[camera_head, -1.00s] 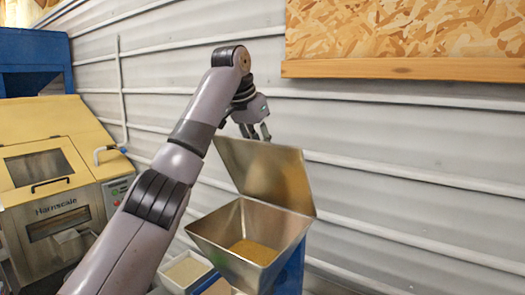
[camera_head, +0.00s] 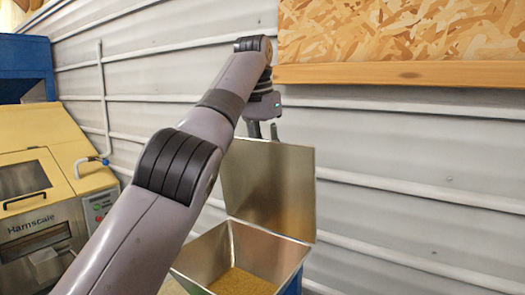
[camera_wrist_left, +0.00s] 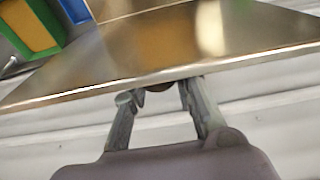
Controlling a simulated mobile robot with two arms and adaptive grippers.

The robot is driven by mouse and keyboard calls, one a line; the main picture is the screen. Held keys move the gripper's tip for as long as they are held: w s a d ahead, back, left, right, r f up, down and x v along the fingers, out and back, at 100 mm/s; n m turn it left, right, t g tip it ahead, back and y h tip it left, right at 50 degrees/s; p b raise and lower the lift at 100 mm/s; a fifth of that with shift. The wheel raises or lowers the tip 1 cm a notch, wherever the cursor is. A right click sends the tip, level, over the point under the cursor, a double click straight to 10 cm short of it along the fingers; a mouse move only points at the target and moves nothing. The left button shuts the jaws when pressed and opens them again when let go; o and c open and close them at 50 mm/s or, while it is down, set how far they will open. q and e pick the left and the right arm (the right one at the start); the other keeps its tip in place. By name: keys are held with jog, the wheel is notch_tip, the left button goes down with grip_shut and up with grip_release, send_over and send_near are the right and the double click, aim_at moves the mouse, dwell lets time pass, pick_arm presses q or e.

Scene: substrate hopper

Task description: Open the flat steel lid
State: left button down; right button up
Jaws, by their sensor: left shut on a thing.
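The flat steel lid (camera_head: 268,190) stands steeply raised at the back of the steel hopper (camera_head: 207,252), whose mouth is uncovered. Grainy brown material (camera_head: 242,283) lies inside. My left gripper (camera_head: 264,132) is at the lid's top edge, coming from behind and above. In the left wrist view, the gripper's fingers (camera_wrist_left: 160,97) are around a small dark part at the edge of the lid (camera_wrist_left: 175,45). Its exact shape is mostly hidden by the fingers and lid. My right gripper is in neither view.
A ribbed white wall (camera_head: 420,180) stands close behind the lid. A wood-chip board (camera_head: 400,35) hangs at the upper right. A yellow and steel machine (camera_head: 50,190) stands at the left, with a blue unit (camera_head: 25,68) behind it.

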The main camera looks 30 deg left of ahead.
pick_arm(q)
jog(key=shift+s+a+f, duration=0.1)
jog(key=shift+s+f, duration=0.05)
jog(key=shift+s, duration=0.1)
jog(key=shift+s, duration=0.1)
jog(key=c, duration=1.4)
grip_release()
jog(key=shift+o, duration=0.5)
